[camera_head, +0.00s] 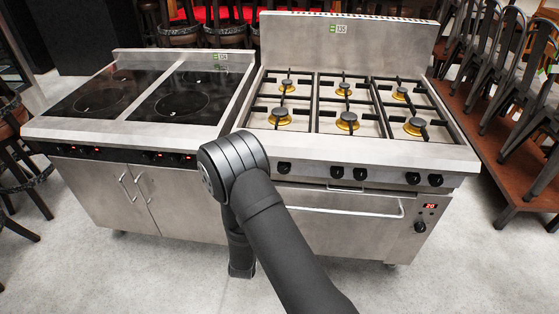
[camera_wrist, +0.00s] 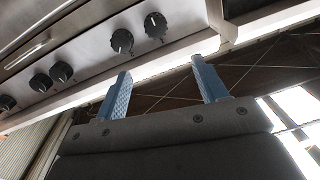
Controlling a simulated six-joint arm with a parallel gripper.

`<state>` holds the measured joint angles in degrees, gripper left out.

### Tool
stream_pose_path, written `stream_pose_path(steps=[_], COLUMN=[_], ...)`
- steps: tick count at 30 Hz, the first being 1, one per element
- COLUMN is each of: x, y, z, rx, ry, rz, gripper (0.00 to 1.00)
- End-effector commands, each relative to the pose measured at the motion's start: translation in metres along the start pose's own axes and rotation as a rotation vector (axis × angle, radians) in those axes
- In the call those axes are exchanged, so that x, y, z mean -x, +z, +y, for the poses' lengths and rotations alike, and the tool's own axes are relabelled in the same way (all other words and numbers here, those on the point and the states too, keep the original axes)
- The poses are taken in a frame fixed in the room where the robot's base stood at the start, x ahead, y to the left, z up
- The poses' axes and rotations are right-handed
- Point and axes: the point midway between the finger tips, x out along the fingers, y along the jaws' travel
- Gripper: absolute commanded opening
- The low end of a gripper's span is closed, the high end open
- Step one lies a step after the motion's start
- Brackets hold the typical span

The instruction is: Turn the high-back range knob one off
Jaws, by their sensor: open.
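The high-back range (camera_head: 360,153) is the steel six-burner cooker on the right, with black knobs along its front panel. In the wrist view, which looks turned over, a pair of knobs with pale pointer marks shows: the end knob (camera_wrist: 155,25) and its neighbour (camera_wrist: 122,41). No knob numbers are readable; the end one seems hidden behind my arm in the head view, where one left knob (camera_head: 284,168) shows. My gripper (camera_wrist: 160,75) is open and empty, its two blue fingers apart from the knobs. My arm hides it in the head view.
An oven handle (camera_head: 345,211) crosses the range front, with a lower knob (camera_head: 420,227) and red display at right. A glass-top cooker (camera_head: 140,151) stands close on the left. Stacked chairs (camera_head: 515,80) stand at right. Floor in front is clear.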

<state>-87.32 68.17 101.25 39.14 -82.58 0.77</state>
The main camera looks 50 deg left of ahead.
Motion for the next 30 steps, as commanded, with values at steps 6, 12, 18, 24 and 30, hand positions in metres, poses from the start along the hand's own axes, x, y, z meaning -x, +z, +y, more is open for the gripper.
stream_pose_path(steps=[6,12,18,24,30], x=[-0.042,-0.064,-0.07,-0.063,-0.056], y=[-0.009,-0.014,-0.017,-0.015,-0.013], z=[0.026,0.055,0.09,0.12,0.132], rx=[-0.362,-0.707,-1.03,-1.27,-1.371], ry=[-0.169,-0.328,-0.447,-0.499,-0.508], rz=[-0.022,-0.124,-0.301,-0.494,-0.594], gripper=[0.66,0.66,0.66,0.66,0.66])
